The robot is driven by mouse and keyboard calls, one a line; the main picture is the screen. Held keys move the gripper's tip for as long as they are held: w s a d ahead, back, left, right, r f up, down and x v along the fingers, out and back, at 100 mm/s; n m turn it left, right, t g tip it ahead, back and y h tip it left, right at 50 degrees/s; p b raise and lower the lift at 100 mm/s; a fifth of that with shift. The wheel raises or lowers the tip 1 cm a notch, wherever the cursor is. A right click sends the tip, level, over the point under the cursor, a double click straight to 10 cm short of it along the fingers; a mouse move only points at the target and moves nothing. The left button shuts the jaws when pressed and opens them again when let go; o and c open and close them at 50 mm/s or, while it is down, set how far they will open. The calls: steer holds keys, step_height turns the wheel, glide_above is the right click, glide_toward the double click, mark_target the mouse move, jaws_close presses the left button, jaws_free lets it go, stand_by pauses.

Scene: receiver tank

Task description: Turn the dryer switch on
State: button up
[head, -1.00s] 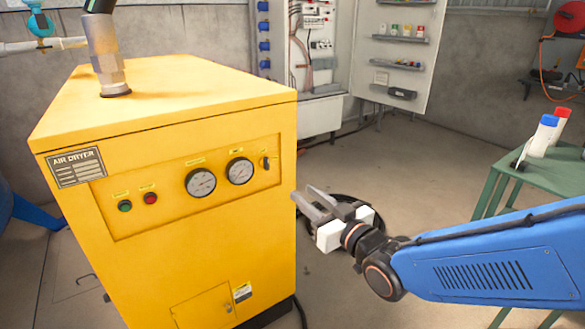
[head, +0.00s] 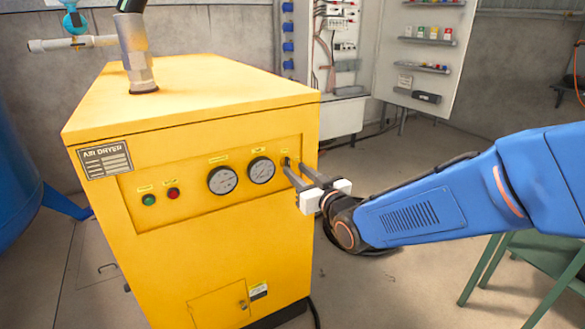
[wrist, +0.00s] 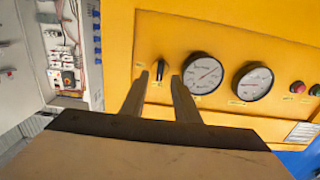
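The yellow air dryer (head: 220,265) stands at the left in the head view. Its switch is a small black knob at the right end of the front panel. In the wrist view the switch (wrist: 160,68) shows just beyond the fingertips, between them. My gripper (head: 290,168) is open, with its fingers pointing at the switch. In the wrist view the gripper (wrist: 159,80) has a clear gap between its fingers and holds nothing. I cannot tell whether the fingers touch the panel. In the head view the fingers partly cover the switch.
Two round gauges (head: 222,180) sit left of the switch, with a green button (head: 149,199) and a red button (head: 173,193) farther left. An open electrical cabinet (head: 334,40) stands behind. A green table (head: 545,255) is at the right. A blue tank (head: 15,170) is at the far left.

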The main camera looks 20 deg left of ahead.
mark_target(289, 164)
steer(key=shift+x, duration=1.65)
jaws_close()
